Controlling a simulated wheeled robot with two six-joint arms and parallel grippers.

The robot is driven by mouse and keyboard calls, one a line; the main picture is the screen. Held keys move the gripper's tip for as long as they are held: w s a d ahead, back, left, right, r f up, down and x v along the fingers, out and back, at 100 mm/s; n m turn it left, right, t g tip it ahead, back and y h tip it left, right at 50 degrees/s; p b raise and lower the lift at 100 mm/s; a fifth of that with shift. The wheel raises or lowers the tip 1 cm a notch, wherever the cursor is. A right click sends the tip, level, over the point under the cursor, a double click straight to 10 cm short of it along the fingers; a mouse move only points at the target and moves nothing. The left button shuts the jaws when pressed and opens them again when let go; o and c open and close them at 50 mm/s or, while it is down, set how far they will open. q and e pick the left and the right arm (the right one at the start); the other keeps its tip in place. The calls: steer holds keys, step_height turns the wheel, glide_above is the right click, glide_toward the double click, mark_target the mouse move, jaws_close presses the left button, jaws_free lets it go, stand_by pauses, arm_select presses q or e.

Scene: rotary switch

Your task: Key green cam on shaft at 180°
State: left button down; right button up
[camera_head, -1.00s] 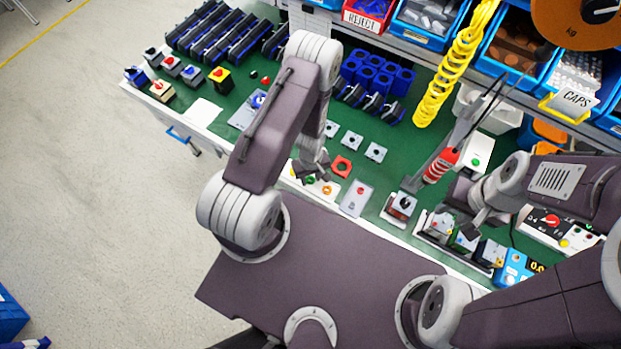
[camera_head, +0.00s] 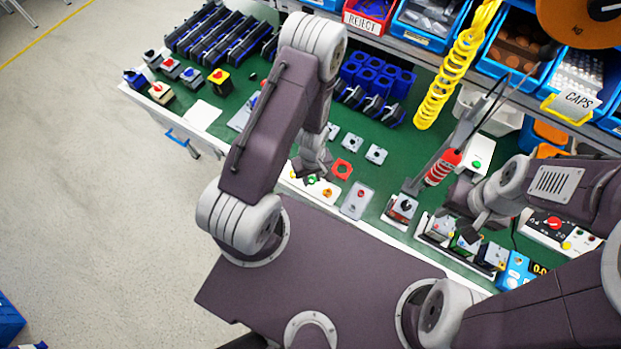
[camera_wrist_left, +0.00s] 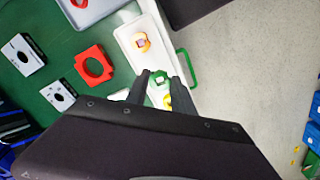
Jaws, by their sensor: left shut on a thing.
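The green cam (camera_wrist_left: 159,77) lies between the fingertips of my left gripper (camera_wrist_left: 161,84) in the left wrist view, low over the pale tray (camera_wrist_left: 122,35). The fingers close around its sides. In the head view my left gripper (camera_head: 311,177) is over the tray near the table's front edge, and the green cam (camera_head: 310,181) shows beside it. An orange cam (camera_wrist_left: 142,42) and a yellow cam (camera_wrist_left: 168,101) are near it. My right gripper (camera_head: 480,218) hangs over the row of switch units (camera_head: 465,241); its fingers are too small to judge. I cannot make out the shaft.
A red square plate (camera_head: 342,169), grey plates (camera_head: 375,154) and a grey panel with a red part (camera_head: 357,201) lie nearby. A black-knob unit (camera_head: 403,207) stands further right. A red-handled tool (camera_head: 442,167) hangs above the table. Green mat is free around the plates.

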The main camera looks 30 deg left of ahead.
arm_select(q)
steer(key=s+d+r+p, duration=0.4)
steer(key=s+d+r, duration=0.2)
steer(key=s, duration=0.1)
steer(key=shift+s+d, duration=0.3)
steer(key=shift+d, duration=0.05)
